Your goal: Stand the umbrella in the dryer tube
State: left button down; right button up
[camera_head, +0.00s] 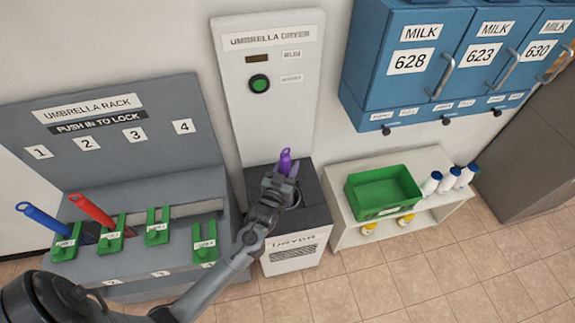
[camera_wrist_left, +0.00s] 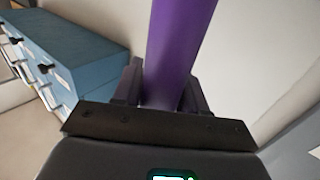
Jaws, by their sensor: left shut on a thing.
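A purple umbrella (camera_head: 285,161) stands over the dark top of the umbrella dryer (camera_head: 285,228), with its handle end showing above my left gripper (camera_head: 280,178). My left gripper is shut on the umbrella. In the left wrist view the purple umbrella (camera_wrist_left: 174,60) runs up between the two fingers (camera_wrist_left: 158,85). The dryer tube opening (camera_head: 293,196) shows partly as a dark ring beside the gripper. The umbrella's lower end is hidden by my gripper and arm, so I cannot tell how deep it is. My right gripper is not in view.
An umbrella rack (camera_head: 130,140) on the left holds a blue umbrella (camera_head: 42,217) and a red umbrella (camera_head: 92,210) at its green locks. A dryer panel with a green button (camera_head: 259,84) rises behind. Blue milk boxes (camera_head: 405,60) and a shelf with a green crate (camera_head: 385,210) are right.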

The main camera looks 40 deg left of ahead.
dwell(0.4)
pick_arm(q)
jog(key=c, duration=0.5)
grip_release()
jog(key=shift+f, duration=0.1)
jog(key=p+v, duration=0.3)
jog(key=v, duration=0.7)
jog(key=shift+s+d, duration=0.15)
jog(key=shift+s, duration=0.2)
